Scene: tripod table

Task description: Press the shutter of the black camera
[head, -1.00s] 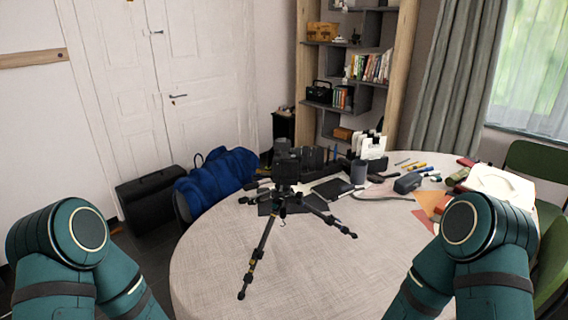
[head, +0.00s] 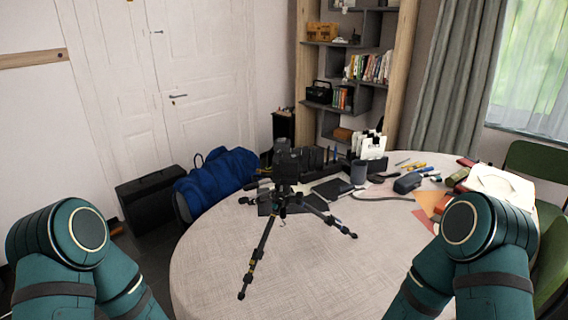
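The black camera (head: 287,158) sits on top of a black tripod (head: 262,246) that stands with spread legs on the round table (head: 330,270). The shutter button is too small to make out. My two teal arms show at the lower left and lower right, both well apart from the camera. Neither gripper is in the picture.
A dark notebook (head: 331,188), a grey cup (head: 358,172), a dark grey device with a cable (head: 407,183), pens and papers lie toward the table's back and right. A blue bag (head: 215,177) is behind the table at left. The front of the table is clear.

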